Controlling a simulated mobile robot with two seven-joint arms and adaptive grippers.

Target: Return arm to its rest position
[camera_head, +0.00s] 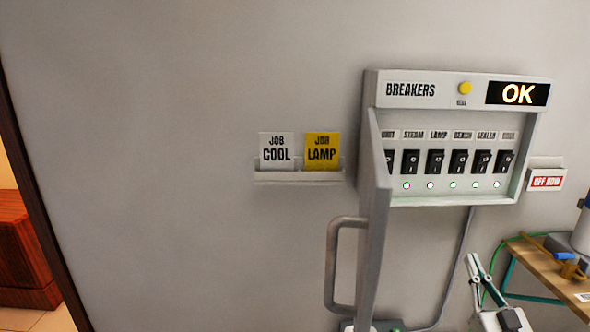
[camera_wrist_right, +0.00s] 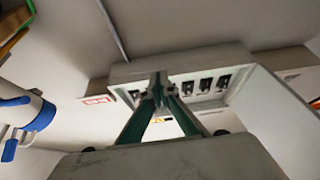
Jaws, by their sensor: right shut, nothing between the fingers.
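My right gripper (camera_head: 472,262) is at the lower right of the head view, below the breaker box (camera_head: 420,90) and apart from it. In the right wrist view its two fingers (camera_wrist_right: 160,82) meet at the tips with nothing between them. The box door (camera_head: 372,240) stands open at the left, with its grey handle (camera_head: 332,265) towards the left. Inside is a row of black switches (camera_head: 460,162) with several lit green lamps below. The display (camera_head: 517,94) reads OK. My left gripper is not in view.
A wall holder (camera_head: 300,177) left of the box carries a white COOL card (camera_head: 277,150) and a yellow LAMP card (camera_head: 321,151). A wooden bench (camera_head: 545,272) is at the lower right, near my gripper.

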